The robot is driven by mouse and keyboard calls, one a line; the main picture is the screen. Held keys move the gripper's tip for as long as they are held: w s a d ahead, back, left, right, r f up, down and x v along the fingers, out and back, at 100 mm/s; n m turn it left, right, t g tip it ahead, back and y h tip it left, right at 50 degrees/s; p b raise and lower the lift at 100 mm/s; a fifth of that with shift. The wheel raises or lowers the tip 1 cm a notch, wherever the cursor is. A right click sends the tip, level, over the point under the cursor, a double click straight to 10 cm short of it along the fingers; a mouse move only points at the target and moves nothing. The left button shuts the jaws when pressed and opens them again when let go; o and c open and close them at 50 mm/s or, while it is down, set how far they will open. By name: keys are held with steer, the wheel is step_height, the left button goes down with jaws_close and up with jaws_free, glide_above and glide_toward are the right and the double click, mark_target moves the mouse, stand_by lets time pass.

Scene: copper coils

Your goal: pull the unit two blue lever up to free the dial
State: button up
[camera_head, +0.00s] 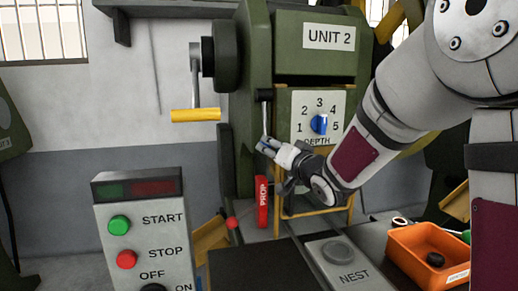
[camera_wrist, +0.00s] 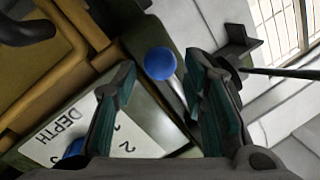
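The unit two lever (camera_head: 265,118) hangs down on the green machine front, left of the depth plate, from a black pivot at its top. Its round blue knob (camera_wrist: 160,63) shows in the wrist view between and just beyond my fingertips, with its rod running down to the right. My gripper (camera_head: 268,148) is at the lever's lower end; in the wrist view its teal-padded fingers (camera_wrist: 160,75) are apart, with gaps beside the knob. The blue dial (camera_head: 319,124) sits on the white depth plate, pointer direction unclear; part of it shows in the wrist view (camera_wrist: 75,148).
A crank with a yellow handle (camera_head: 195,115) sticks out at left. A red prop (camera_head: 262,202) stands below the lever. A control box (camera_head: 145,230), a nest plate (camera_head: 338,262) and an orange bin (camera_head: 430,255) are in front. A yellow frame borders the machine opening.

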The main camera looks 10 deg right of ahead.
mark_target(268, 146)
steer(key=shift+w+a, duration=0.25)
steer(key=shift+w, duration=0.95)
steer(key=shift+w+a, duration=0.2)
steer(key=shift+w, duration=0.95)
jaws_close()
